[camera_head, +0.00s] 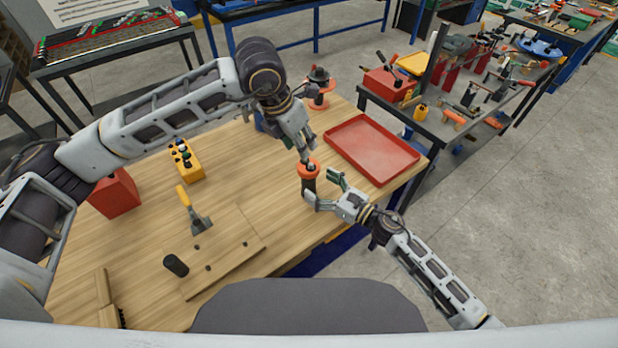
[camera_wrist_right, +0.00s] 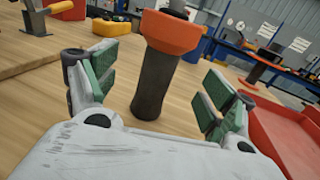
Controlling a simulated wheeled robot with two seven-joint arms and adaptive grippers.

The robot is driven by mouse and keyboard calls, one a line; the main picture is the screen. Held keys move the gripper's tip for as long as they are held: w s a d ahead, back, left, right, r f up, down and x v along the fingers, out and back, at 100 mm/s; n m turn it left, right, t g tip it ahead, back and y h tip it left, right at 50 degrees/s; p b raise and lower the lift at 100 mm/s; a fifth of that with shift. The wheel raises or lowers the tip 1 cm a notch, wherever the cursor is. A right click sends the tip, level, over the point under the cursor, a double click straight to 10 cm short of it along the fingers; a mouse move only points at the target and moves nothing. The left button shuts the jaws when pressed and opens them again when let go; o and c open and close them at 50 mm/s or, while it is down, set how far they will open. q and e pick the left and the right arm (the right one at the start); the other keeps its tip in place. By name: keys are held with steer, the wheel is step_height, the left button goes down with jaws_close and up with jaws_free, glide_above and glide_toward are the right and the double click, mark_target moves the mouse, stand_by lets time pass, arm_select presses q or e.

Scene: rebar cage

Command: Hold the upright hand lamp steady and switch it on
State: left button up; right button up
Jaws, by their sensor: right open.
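The hand lamp (camera_head: 309,186) stands upright on the wooden table, with a dark cylindrical body and an orange head. My right gripper (camera_head: 323,187) is open at the lamp's right side. In the right wrist view the lamp's body (camera_wrist_right: 156,85) stands between the spread green-padded fingers, with gaps to both pads. My left gripper (camera_head: 306,149) reaches down from above, its fingertips at or just over the lamp's top. Whether it touches the top is unclear, and its finger opening is hard to make out. The switch is hidden.
A red tray (camera_head: 372,148) lies right of the lamp. A spool-like orange and black item (camera_head: 319,88) stands behind. A yellow button box (camera_head: 186,160), a scraper (camera_head: 194,212), a wooden board (camera_head: 225,250), a black cylinder (camera_head: 176,265) and a red box (camera_head: 115,193) occupy the left.

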mark_target(314, 182)
steer(key=shift+x, duration=2.3)
steer(key=shift+c, duration=0.3)
steer(key=c, duration=1.2)
arm_select(q)
jaws_close()
arm_select(e)
steer(key=shift+c, duration=0.4)
